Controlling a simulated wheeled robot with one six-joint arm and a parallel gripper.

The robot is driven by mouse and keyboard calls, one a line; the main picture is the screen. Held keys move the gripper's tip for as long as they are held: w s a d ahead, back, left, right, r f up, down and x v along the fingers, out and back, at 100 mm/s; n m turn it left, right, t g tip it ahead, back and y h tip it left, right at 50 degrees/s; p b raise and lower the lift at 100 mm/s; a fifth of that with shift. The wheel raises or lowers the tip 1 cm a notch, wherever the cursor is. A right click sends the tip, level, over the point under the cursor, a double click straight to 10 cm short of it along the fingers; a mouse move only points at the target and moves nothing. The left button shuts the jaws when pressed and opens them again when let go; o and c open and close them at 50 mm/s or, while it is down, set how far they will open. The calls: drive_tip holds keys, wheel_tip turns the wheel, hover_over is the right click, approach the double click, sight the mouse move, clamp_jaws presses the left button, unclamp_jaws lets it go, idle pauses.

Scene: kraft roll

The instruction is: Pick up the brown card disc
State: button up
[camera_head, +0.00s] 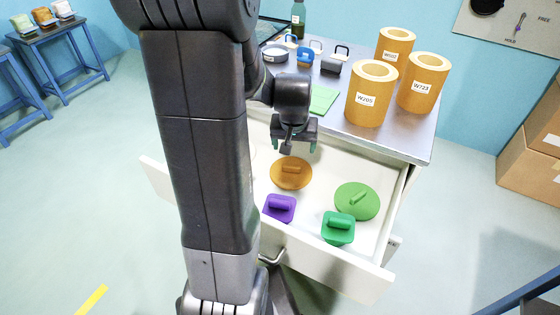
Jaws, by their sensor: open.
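The brown card disc (283,183) lies flat in the open white drawer, a round lid-like piece with a raised bar handle on top. My gripper (294,146) is open and empty, with its fingers pointing down. In the picture it is just above and behind the disc, apart from it. The exact height between them cannot be told from this one view. My arm hides the left part of the drawer.
In the drawer (330,268) also lie a purple lid (279,208), a teal-green lid (338,229) and a round green lid (357,203). Several kraft rolls (369,97), pots and a bottle (298,20) stand on the metal worktop (410,140) behind.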

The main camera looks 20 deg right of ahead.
hover_over(291, 166)
drive_tip(key=s, duration=0.2)
drive_tip(key=f, duration=0.8)
drive_tip(key=shift+s+a, duration=0.2)
drive_tip(key=shift+w+a+p+x, duration=0.2)
drive_tip(key=shift+p+x, duration=0.25)
drive_tip(key=shift+x, duration=0.55)
drive_tip(key=shift+w+a+p+x, duration=0.15)
drive_tip(key=shift+p+x, duration=0.3)
drive_tip(key=shift+x, duration=0.6)
drive_tip(key=shift+w+d+f, duration=0.15)
drive_tip(key=shift+d+f, duration=0.05)
drive_tip(key=shift+f, duration=0.4)
drive_tip(key=c, duration=1.1)
drive_tip(key=shift+r, duration=0.2)
